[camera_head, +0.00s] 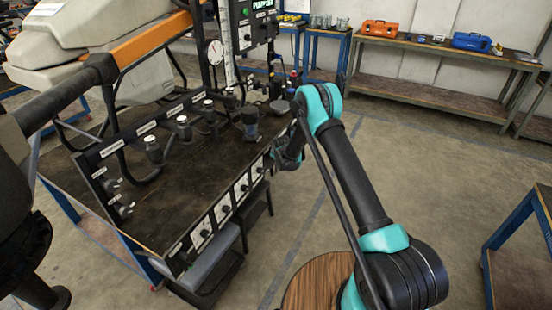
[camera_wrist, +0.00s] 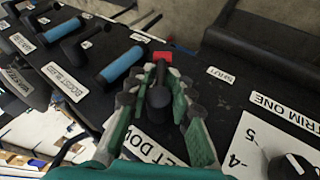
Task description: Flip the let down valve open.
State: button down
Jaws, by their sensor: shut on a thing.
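The let down valve (camera_wrist: 159,97) is a small black handle on a dark panel in the wrist view. The label below it, partly hidden by my gripper, reads "LET DO…". My gripper (camera_wrist: 161,78) has its green and grey fingers on both sides of the handle and is shut on it. A small red patch (camera_wrist: 176,57) shows just beyond the fingertips. In the head view my gripper (camera_head: 288,160) is at the right edge of the dark bench (camera_head: 200,165); the valve itself is hidden there by my arm.
In the wrist view, blue-handled valves (camera_wrist: 118,66) stand to the left, one near a "BOOST VALVE" label. A "TRIM ONE" dial (camera_wrist: 292,167) is at lower right. In the head view, a pressure gauge (camera_head: 215,52) stands behind the bench. Open floor lies to the right.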

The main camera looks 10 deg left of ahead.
jog(key=n+t+h, duration=0.1)
jog(key=t, duration=0.3)
jog(key=shift+w+r, duration=0.15)
jog(key=shift+w+d+r+n+t, duration=0.15)
jog(key=shift+n+t, duration=0.15)
jog(key=shift+t, duration=0.65)
jog(key=shift+a+r+n+t, duration=0.15)
jog(key=shift+n+t, duration=0.15)
jog(key=shift+t, duration=0.65)
jog(key=shift+d+h, duration=0.1)
jog(key=shift+h, duration=0.2)
jog(key=c, duration=1.6)
grip_release()
jog(key=shift+r, duration=0.2)
